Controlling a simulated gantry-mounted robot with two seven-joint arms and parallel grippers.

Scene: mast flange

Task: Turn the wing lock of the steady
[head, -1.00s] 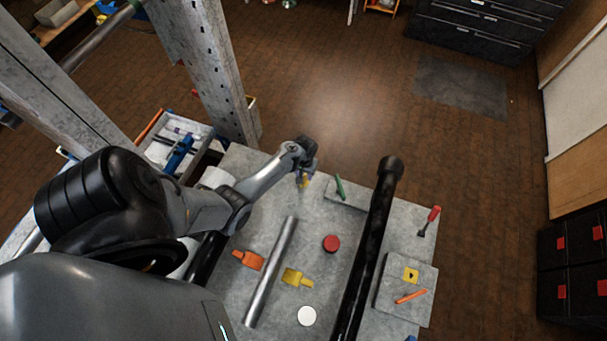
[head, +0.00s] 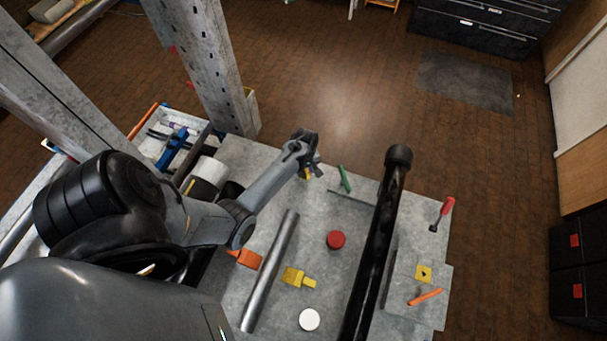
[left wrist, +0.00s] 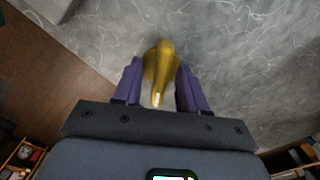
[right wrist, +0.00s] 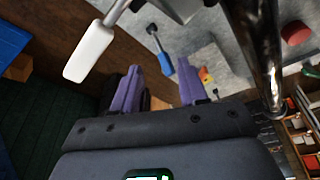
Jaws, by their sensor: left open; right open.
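A yellow wing-shaped piece (left wrist: 160,65), which looks like the wing lock, stands between the two purple fingers of my left gripper (left wrist: 158,70), with a gap on each side. In the head view my left gripper (head: 312,168) is over the far left part of the grey table, and a bit of the yellow wing lock (head: 307,174) shows at its fingertips. The rest of the steady is hidden or cannot be made out. My right gripper (right wrist: 158,88) is open and empty in the right wrist view; it is outside the head view.
A black post (head: 378,235) rises on the right. A silver rod (head: 270,270), a red disc (head: 336,240), a white disc (head: 309,319), a yellow piece (head: 298,278) and an orange piece (head: 246,258) lie left of it. A green handle (head: 345,178) is close right of my left gripper.

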